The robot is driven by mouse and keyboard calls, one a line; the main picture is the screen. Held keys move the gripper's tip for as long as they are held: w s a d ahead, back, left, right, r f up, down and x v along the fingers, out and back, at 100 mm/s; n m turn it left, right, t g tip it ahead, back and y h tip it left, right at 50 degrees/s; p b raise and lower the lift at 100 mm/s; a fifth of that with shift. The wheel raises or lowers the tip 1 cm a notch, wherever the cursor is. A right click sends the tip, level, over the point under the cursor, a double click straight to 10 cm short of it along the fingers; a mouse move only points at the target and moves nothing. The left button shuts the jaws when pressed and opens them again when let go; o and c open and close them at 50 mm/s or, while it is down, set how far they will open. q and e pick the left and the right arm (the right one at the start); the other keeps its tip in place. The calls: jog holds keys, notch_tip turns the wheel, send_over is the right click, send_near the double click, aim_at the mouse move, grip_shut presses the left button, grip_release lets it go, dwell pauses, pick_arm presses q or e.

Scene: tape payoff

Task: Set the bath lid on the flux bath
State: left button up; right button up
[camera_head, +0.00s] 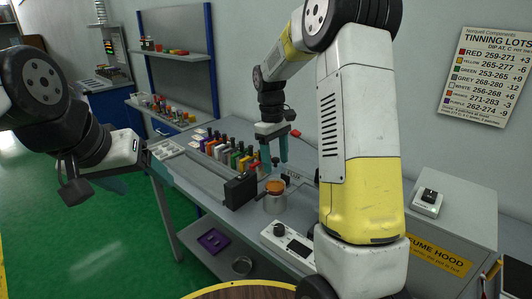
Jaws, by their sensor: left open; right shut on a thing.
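The flux bath (274,204) is a small round metal pot with an orange top, standing on the grey bench. My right gripper (275,161) is above and slightly behind it, with teal fingers pointing down, shut on a small dark piece. This piece looks like the knob of the bath lid (276,163); the rest of the lid is too small to make out. The orange top of the pot shows below the gripper. My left gripper (128,176) is open and empty, left of the bench and far from the bath.
A black block (240,190) stands close to the left of the bath. A white control box (288,243) sits in front. My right arm hides part of the bench. A fume hood (450,235) is at right.

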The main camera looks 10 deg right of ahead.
jog(key=shift+f, duration=2.65)
jog(key=shift+f, duration=0.35)
jog(key=o, duration=1.4)
jog(key=shift+o, duration=0.3)
jog(key=shift+o, duration=0.9)
jog(key=shift+r, duration=0.1)
jog(key=shift+r, duration=3.4)
